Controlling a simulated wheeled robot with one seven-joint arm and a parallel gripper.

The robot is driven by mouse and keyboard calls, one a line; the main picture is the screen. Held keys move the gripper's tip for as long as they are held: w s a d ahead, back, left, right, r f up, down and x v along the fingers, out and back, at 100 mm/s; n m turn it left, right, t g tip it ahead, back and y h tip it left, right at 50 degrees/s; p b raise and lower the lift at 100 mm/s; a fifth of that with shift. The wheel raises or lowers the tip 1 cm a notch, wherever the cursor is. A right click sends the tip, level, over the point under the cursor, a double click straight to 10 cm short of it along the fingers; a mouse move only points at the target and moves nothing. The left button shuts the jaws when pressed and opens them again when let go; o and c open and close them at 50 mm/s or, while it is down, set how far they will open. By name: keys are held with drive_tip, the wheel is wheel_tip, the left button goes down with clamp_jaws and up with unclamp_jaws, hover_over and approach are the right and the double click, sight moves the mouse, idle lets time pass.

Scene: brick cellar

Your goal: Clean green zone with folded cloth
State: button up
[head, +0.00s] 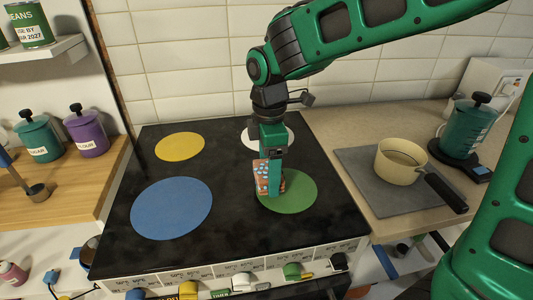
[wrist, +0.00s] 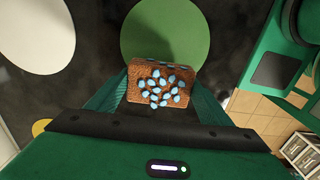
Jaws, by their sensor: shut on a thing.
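My gripper (head: 270,178) is shut on the folded cloth (head: 262,177), which is orange-brown with light blue spots. In the wrist view the cloth (wrist: 160,84) sits between the two green fingers. The green zone (head: 297,193) is a round patch on the black hob. The cloth is at the left part of the green zone in the head view and overlaps its edge in the wrist view (wrist: 165,30). I cannot tell whether the cloth touches the surface. Part of the green zone is hidden behind the cloth and gripper.
The black hob (head: 225,165) also has a blue zone (head: 171,208), a yellow zone (head: 180,146) and a white zone (head: 257,134). A cream saucepan (head: 398,166) stands on a grey mat (head: 365,185) to the right. Jars stand on the wooden counter at left.

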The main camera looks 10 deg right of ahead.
drive_tip(key=shift+r, duration=2.45)
